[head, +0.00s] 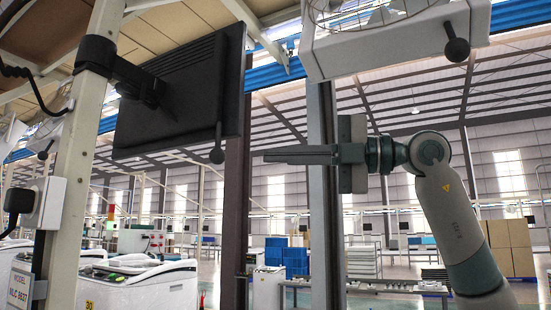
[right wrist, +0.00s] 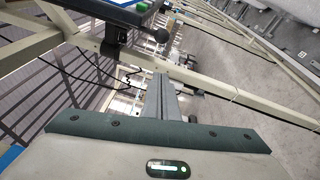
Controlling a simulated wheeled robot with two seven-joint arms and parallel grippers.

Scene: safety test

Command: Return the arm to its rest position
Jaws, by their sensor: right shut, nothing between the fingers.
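My right arm (head: 455,215) comes in from the right in the head view, raised and bent at the wrist. My right gripper (head: 268,155) points left, its fingers together and empty. It looks close to a brown upright post, but I cannot tell the gap. In the right wrist view the shut fingers (right wrist: 160,95) stick out past the dark green edge of the gripper body. My left gripper is not in view.
A black monitor (head: 185,95) hangs on a bracket from a beige post (head: 85,150) at left. A white caged unit (head: 395,40) with a black knob hangs above my right gripper. Blue crates (head: 285,255), cardboard boxes (head: 510,245) and a white machine (head: 135,285) stand farther back.

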